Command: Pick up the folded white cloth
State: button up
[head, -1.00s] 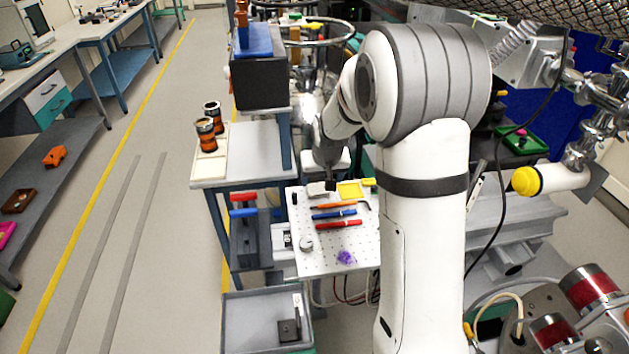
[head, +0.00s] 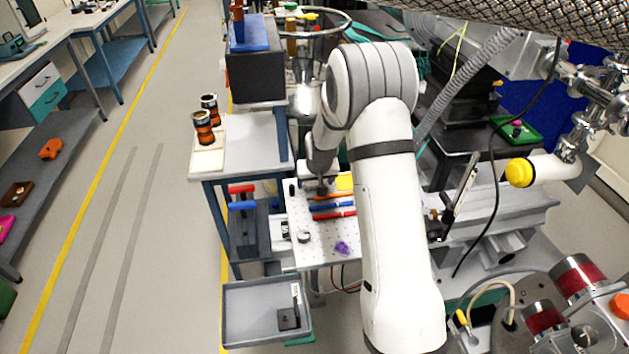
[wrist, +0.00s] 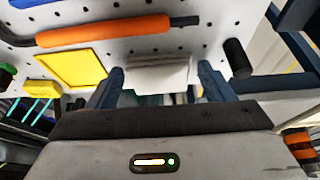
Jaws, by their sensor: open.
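The folded white cloth (wrist: 158,75) lies on the perforated white board (head: 318,250), near its far edge. In the wrist view it is between the two dark fingers of my gripper (wrist: 160,84), with a gap on each side. My gripper is open and holds nothing. In the head view my gripper (head: 322,189) is low over the far part of the board and hides most or all of the cloth. Whether the fingertips touch the board cannot be told.
A yellow tray (wrist: 72,70) and an orange-handled tool (wrist: 103,30) lie close to the cloth on one side. A short black cylinder (wrist: 237,58) stands on the other side. Blue and red tools (head: 334,215) and a purple item (head: 341,247) are on the board.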

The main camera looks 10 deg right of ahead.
aim_at(316, 184)
jog(key=shift+c, duration=0.5)
jog(key=c, duration=0.7)
jog(key=shift+r, duration=0.1)
notch_tip(316, 184, up, 18)
jog(key=b, duration=0.2)
